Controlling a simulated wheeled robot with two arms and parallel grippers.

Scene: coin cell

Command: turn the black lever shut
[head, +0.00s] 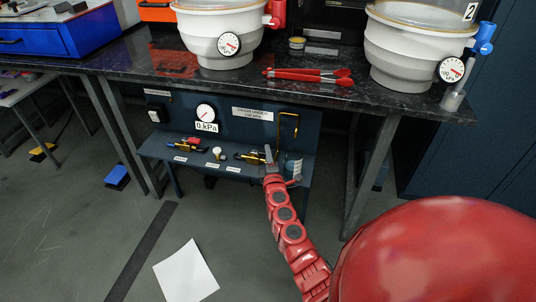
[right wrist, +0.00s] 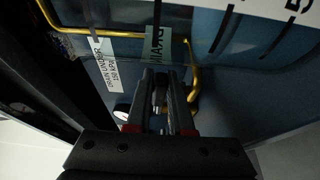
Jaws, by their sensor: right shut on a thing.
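The black lever (head: 249,156) belongs to a small brass valve on the blue shelf under the bench. In the head view, my right gripper (head: 270,155) reaches in from below and meets the valve at its right side. In the right wrist view, my right gripper (right wrist: 168,88) has its grey fingers closed around a dark piece (right wrist: 160,91), which appears to be the black lever. The fingers hide much of it, so its exact angle is hard to tell. My left gripper is not in view.
A yellow bent pipe (head: 288,128) rises just behind my right gripper. Left on the shelf are a blue-handled valve (head: 185,144) and a white knob (head: 217,152). A gauge (head: 205,112) above reads 0 kPa. The black bench top (head: 300,92) overhangs the shelf.

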